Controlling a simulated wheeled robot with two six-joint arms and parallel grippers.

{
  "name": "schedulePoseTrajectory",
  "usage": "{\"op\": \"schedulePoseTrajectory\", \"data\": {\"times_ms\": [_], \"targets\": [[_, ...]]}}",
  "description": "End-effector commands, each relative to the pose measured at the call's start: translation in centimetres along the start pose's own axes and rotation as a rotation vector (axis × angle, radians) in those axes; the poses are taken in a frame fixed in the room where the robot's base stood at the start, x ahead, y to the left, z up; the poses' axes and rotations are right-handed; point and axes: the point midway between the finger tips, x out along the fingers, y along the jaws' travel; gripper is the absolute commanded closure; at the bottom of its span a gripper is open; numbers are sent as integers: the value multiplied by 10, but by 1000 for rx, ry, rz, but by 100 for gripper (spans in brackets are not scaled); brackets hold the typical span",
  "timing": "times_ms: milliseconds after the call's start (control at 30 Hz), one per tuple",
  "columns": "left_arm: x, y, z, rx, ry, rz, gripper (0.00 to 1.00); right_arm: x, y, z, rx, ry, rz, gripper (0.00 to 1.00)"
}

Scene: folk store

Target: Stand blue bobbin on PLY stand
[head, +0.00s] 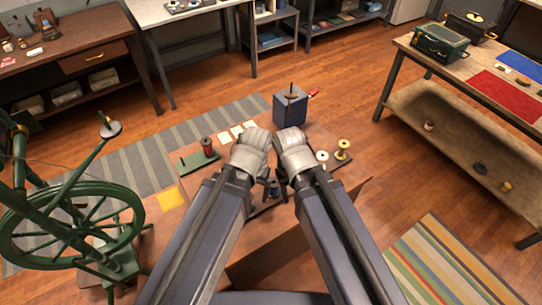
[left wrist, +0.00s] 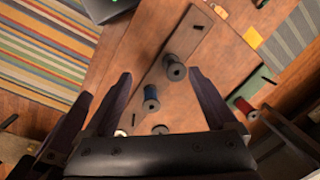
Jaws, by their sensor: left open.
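In the head view my wrists hide most of this spot. My right gripper (head: 283,178) is close beside the left, its fingers mostly hidden.
A dark red bobbin (head: 207,145) is on a green stand at left. A white bobbin (head: 322,157) and a yellow bobbin (head: 343,147) are at right. A blue-grey box (head: 290,109) with a peg stands behind my grippers. A green spinning wheel (head: 70,215) is at far left.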

Motion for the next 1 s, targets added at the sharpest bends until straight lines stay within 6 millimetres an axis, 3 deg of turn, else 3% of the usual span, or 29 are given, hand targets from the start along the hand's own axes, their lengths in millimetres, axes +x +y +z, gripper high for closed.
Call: {"op": "schedulePoseTrajectory", "data": {"times_ms": [367,800,1000], "targets": [[7,4,-40,-94,15,22,9,8,-1,0,1,0,1,50],[18,15,-127,-313,18,86,9,22,-3,-1,-9,0,-4,50],[19,19,-147,-381,16,105,9,25,-4,-1,-12,0,-6,50]]}}
